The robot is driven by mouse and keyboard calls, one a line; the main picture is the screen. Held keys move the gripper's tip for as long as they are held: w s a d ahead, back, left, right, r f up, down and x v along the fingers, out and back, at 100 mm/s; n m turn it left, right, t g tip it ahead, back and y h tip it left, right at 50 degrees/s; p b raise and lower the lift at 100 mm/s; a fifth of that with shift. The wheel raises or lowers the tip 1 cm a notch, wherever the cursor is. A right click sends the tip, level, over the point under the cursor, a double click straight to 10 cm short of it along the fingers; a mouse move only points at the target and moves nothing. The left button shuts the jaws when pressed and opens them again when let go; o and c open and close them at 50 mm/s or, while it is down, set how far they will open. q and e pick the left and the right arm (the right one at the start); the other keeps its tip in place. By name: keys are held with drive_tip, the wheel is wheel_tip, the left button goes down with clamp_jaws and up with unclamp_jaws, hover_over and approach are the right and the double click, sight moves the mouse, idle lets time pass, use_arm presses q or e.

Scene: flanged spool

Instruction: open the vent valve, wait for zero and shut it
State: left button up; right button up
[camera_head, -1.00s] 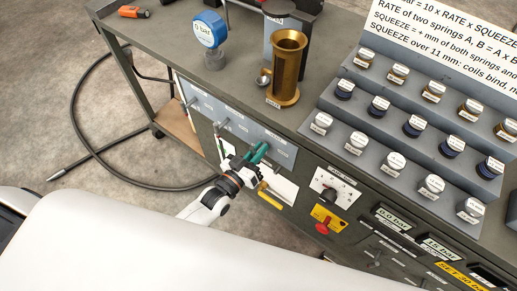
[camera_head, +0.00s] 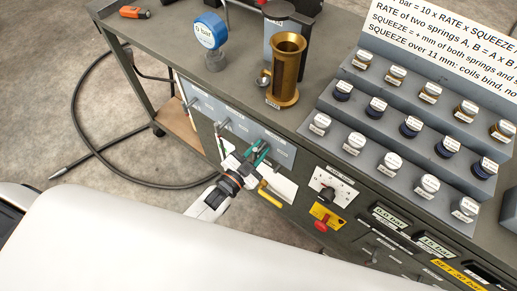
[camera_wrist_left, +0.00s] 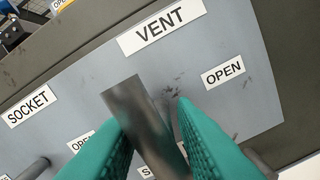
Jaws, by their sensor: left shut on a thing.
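My left gripper (camera_head: 257,152), with green fingers, is at the bench's front panel. In the left wrist view its fingers (camera_wrist_left: 150,118) are shut on the dark vent valve lever (camera_wrist_left: 138,105). The lever lies below the VENT label (camera_wrist_left: 162,26). An OPEN label (camera_wrist_left: 222,73) sits right of it; another label below is mostly hidden by the lever and fingers. A blue-capped gauge (camera_head: 210,32) stands on the bench; it shows a bar figure whose digit I cannot read surely. A panel display (camera_head: 388,217) appears to read 0.0 bar. My right gripper is not in view.
A SOCKET label (camera_wrist_left: 28,104) and another lever (camera_wrist_left: 33,168) sit left of the vent. A brass cylinder (camera_head: 287,70) and stepped rack (camera_head: 400,110) of labelled springs stand on the bench. A red knob (camera_head: 322,224) is right of my gripper. A hose (camera_head: 75,130) lies on the floor.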

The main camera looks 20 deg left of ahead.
use_arm(q)
drive_tip(key=shift+o, duration=0.2)
drive_tip(key=shift+m, duration=0.6)
drive_tip(key=shift+o, duration=0.2)
drive_tip(key=o, duration=0.9)
drive_tip(key=shift+o, duration=0.2)
drive_tip(key=b+v, duration=0.1)
drive_tip(key=v, duration=1.1)
